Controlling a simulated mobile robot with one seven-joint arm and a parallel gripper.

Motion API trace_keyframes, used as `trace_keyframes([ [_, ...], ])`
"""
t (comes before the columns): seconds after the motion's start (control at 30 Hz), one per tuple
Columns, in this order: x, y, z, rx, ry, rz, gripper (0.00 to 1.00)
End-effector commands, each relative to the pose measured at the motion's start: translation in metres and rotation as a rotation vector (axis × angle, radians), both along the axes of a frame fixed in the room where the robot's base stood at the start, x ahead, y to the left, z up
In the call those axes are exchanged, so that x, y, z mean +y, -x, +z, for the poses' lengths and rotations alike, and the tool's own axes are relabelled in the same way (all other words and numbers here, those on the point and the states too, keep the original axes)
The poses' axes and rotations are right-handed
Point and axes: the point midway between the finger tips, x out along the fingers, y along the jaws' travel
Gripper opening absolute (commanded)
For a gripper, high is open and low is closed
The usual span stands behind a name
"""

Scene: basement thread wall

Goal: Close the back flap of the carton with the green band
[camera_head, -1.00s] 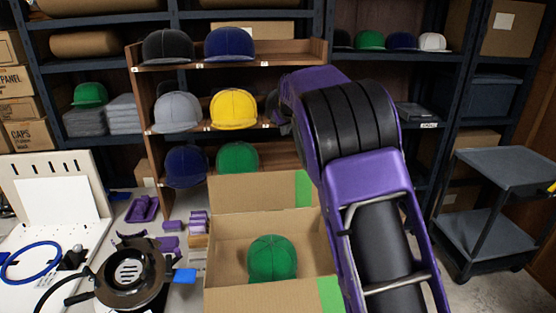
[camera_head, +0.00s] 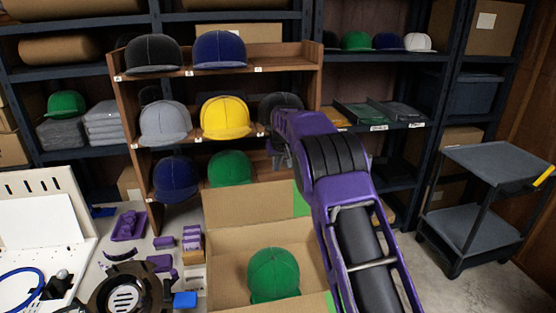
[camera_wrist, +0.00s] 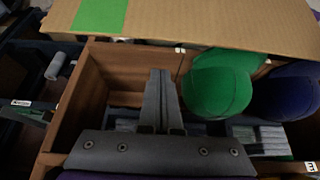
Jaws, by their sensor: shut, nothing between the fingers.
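The open carton (camera_head: 224,262) stands low in the middle of the head view, with a green cap (camera_head: 273,272) inside. Its back flap (camera_head: 245,203) stands up and leans back, with the green band (camera_head: 301,203) at its right part. The flap spans the top of the wrist view (camera_wrist: 200,22), with the band at its left. My gripper (camera_wrist: 160,78) is shut and empty in the wrist view, apart from the flap in the picture.
A wooden cubby rack (camera_head: 312,85) with several caps stands close behind the carton. A green cap (camera_wrist: 218,88) and a blue cap (camera_wrist: 288,92) lie right of my fingers in the wrist view. Purple parts and a black ring-shaped device crowd the table left. A grey cart (camera_head: 497,158) stands right.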

Motion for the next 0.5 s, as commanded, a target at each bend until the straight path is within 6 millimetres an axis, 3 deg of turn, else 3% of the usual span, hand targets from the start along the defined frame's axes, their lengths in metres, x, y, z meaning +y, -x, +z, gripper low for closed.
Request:
trace_keyframes([
  [0.27,0.004,-0.019,-0.036,0.0,0.001,0.0,0.0],
  [0.5,0.001,-0.005,-0.033,-0.001,0.001,0.0,0.0],
])
